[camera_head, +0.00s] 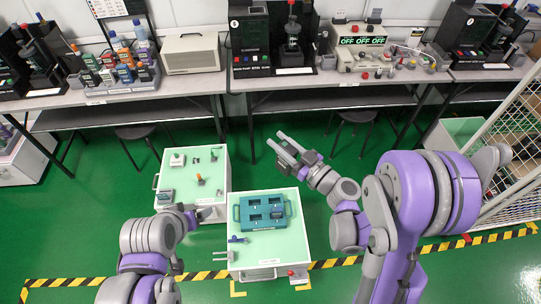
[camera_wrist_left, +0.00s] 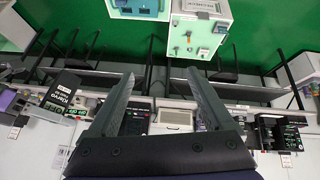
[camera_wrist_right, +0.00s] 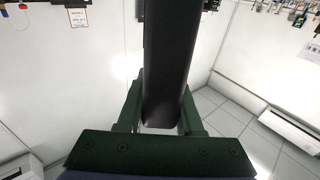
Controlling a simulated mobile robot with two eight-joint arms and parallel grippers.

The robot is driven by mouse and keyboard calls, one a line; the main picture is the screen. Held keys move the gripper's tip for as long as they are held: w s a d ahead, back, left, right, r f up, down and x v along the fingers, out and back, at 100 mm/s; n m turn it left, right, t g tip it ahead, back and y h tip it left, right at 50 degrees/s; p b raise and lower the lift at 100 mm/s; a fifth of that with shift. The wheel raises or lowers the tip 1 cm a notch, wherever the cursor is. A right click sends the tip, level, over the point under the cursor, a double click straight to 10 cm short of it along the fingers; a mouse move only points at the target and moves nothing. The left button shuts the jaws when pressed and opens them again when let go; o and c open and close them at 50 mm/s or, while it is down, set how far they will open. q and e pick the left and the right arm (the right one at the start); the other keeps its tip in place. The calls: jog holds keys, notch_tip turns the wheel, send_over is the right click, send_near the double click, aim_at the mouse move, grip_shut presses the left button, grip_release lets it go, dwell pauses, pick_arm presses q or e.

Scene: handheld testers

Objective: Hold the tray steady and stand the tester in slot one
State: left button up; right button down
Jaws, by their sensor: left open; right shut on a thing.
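The teal tray (camera_head: 238,214) lies on the pale green top of the right-hand cart in the head view. It has handles at its sides and several dark slots; I cannot read their numbers. My right gripper (camera_head: 280,144) is beyond the tray and to its right, clear of it. It is shut on a long black tester, which fills the middle of the right wrist view (camera_wrist_right: 172,60) between the fingers. The tester's far end is out of that view. My left gripper (camera_wrist_left: 160,76) is open, with nothing between its fingers. The tray's cart shows cut off at the top of the left wrist view.
A second cart (camera_head: 215,165) with small parts stands left of and beyond the tray's cart. Benches with equipment, a rack of handheld testers (camera_head: 122,76) and a beige box (camera_head: 192,54) line the wall. A mesh cage (camera_head: 510,150) stands at right. Green floor is open between.

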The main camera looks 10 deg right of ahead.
aim_at(291, 152)
jog(key=shift+w, duration=0.1)
pick_arm(q)
jog(key=w+d+r+n+t+h, duration=0.1)
jog(key=w+d+n+h, duration=0.45)
jog(key=d+n, duration=0.55)
jog(key=w+d+r+n+t+h, duration=0.15)
jog(key=w+d+n+h, duration=0.4)
jog(key=n, duration=0.75)
jog(key=w+d+f, duration=0.1)
jog(key=w+d, duration=0.1)
jog(key=d, duration=0.1)
jog(key=w+d+f+y, duration=0.1)
jog(key=w+d+f, duration=0.1)
jog(key=w+d, duration=0.1)
jog(key=w+d+f+y, duration=0.1)
jog(key=w+d, duration=0.1)
jog(key=d, duration=0.3)
jog(key=shift+w+f, duration=0.3)
jog(key=shift+f, duration=0.1)
